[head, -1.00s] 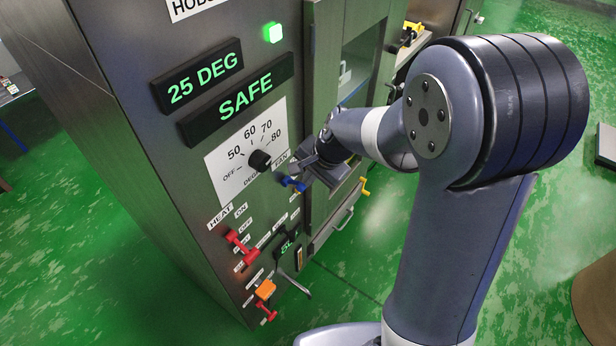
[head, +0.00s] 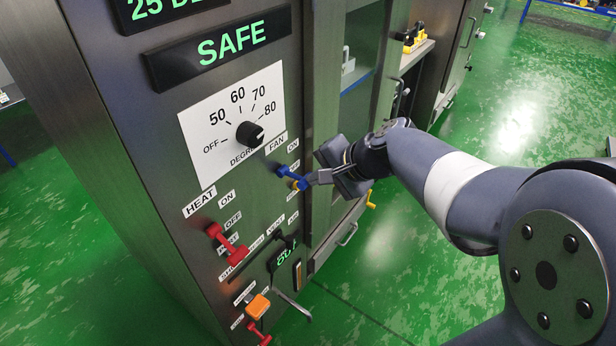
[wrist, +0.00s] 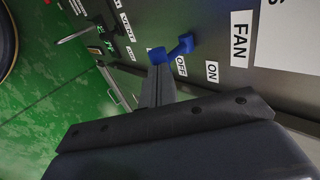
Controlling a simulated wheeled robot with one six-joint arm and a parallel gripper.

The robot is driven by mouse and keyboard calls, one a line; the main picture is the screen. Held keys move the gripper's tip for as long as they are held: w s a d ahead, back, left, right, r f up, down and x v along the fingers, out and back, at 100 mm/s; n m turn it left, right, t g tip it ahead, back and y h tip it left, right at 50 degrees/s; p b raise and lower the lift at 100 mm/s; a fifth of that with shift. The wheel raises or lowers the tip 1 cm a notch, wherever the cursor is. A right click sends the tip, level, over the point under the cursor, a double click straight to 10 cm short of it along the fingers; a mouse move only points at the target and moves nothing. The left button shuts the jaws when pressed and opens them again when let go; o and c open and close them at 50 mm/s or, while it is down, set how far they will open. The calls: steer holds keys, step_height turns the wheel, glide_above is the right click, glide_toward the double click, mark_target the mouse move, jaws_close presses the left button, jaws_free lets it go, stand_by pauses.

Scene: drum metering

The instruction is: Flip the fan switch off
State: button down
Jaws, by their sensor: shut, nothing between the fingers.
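The fan switch is a blue lever (head: 288,175) on the steel panel, below the FAN label (head: 277,143) and beside its ON and OFF labels. In the wrist view the blue lever (wrist: 184,44) has its knob end pointing away from the ON label (wrist: 212,72), past the OFF label (wrist: 180,66). My gripper (head: 308,182) is shut and empty, its tips at the lever's knob end. In the wrist view the fingertips (wrist: 159,70) overlap the knob's lower edge; whether they touch it I cannot tell.
A black dial (head: 250,134) sits above left of the lever. A red HEAT lever (head: 227,244), an orange-capped control (head: 258,306) and a thin metal handle (head: 294,303) lie lower on the panel. A SAFE display (head: 220,50) is above. Green floor is open at right.

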steer(key=f+t+y+b, duration=0.1)
steer(key=f+b, duration=0.1)
steer(key=b, duration=0.5)
steer(key=f+t+y+b, duration=0.1)
steer(key=f+y+b, duration=0.1)
steer(key=b, duration=0.4)
steer(key=shift+s+d+f+t+b, duration=0.15)
steer(key=shift+s+d+t+b, duration=0.05)
steer(key=shift+t+b, duration=0.15)
steer(key=shift+r+p, duration=0.6)
steer(key=shift+r, duration=0.2)
